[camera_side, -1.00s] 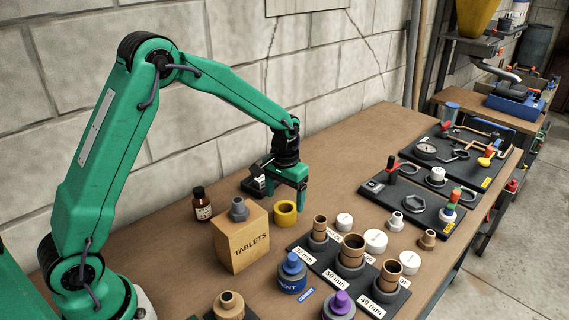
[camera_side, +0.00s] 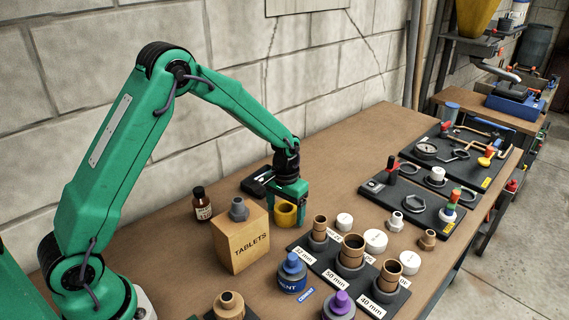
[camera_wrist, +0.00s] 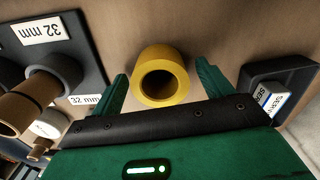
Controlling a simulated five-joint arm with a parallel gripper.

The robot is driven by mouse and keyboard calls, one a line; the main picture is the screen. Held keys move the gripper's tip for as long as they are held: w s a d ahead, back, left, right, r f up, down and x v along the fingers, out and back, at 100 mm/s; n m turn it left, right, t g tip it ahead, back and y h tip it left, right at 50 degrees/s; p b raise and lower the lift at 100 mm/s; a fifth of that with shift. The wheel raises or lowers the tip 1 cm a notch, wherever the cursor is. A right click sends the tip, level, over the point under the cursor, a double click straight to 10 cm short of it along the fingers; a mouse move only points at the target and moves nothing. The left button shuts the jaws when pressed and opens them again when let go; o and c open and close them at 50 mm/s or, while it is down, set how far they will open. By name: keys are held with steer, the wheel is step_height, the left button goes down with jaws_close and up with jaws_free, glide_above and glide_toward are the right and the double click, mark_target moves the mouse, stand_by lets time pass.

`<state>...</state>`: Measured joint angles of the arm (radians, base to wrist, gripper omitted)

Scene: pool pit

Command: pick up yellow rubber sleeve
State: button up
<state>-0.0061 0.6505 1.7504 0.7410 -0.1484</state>
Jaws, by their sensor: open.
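In the wrist view my gripper (camera_wrist: 163,84) is open, with one green finger on each side of the sleeve and a visible gap at both sides. I cannot tell how far down the fingertips reach along the sleeve.
A black tray (camera_side: 257,184) lies behind my gripper. The pipe board (camera_side: 322,262) with upright brown pipes is to the right. A brown bottle (camera_side: 202,205) stands left.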

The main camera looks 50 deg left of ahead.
steer(key=c, duration=1.3)
steer(key=shift+o, duration=0.2)
step_height(320, 180, up, 10)
